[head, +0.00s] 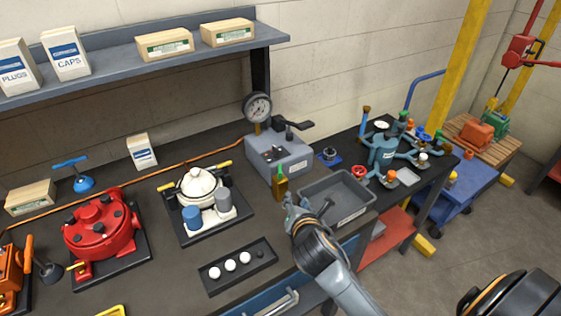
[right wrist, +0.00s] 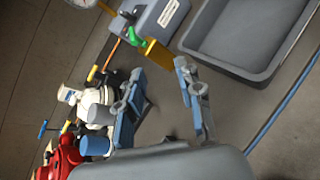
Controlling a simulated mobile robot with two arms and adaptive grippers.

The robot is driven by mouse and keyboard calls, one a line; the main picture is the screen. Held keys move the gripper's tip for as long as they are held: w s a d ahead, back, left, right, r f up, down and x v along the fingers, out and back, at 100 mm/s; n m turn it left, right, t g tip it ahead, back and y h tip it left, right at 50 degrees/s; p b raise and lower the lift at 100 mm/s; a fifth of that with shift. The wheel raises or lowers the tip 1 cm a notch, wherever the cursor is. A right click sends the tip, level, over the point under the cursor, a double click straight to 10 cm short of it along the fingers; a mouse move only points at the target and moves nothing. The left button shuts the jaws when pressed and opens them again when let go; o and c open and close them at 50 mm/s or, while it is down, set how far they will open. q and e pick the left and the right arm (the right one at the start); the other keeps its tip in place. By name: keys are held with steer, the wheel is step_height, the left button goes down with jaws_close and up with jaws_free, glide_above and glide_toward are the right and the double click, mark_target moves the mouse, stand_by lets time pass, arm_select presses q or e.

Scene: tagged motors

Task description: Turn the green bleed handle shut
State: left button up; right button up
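The green bleed handle (head: 284,169) is small and sits on the front of the grey test block (head: 279,152), just above an amber upright piece (head: 281,187). In the right wrist view the green handle (right wrist: 135,38) shows bent, beside the amber piece (right wrist: 158,54). My right gripper (head: 300,208) is in front of the block, close to the amber piece. In the right wrist view its two blue fingers (right wrist: 160,98) are spread with nothing between them, apart from the handle. My left gripper is not in view.
A grey bin (head: 352,213) stands right of the amber piece, close to my gripper. A pressure gauge (head: 257,107) rises at the block's back left. A white pump (head: 200,186) and a black tray with white balls (head: 238,267) are to the left.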

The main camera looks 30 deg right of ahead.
mark_target(281, 171)
step_height(281, 171, up, 4)
steer(key=w+a+f+n, duration=0.1)
steer(key=w+a+n, duration=0.1)
steer(key=w+n, duration=0.1)
steer(key=x, duration=0.4)
steer(key=p+x, duration=0.1)
steer(key=x, duration=0.4)
steer(key=p+x, duration=0.1)
steer(key=x, duration=0.3)
steer(key=shift+w+d+r, duration=0.25)
steer(key=shift+w, duration=0.05)
steer(key=shift+c, duration=0.2)
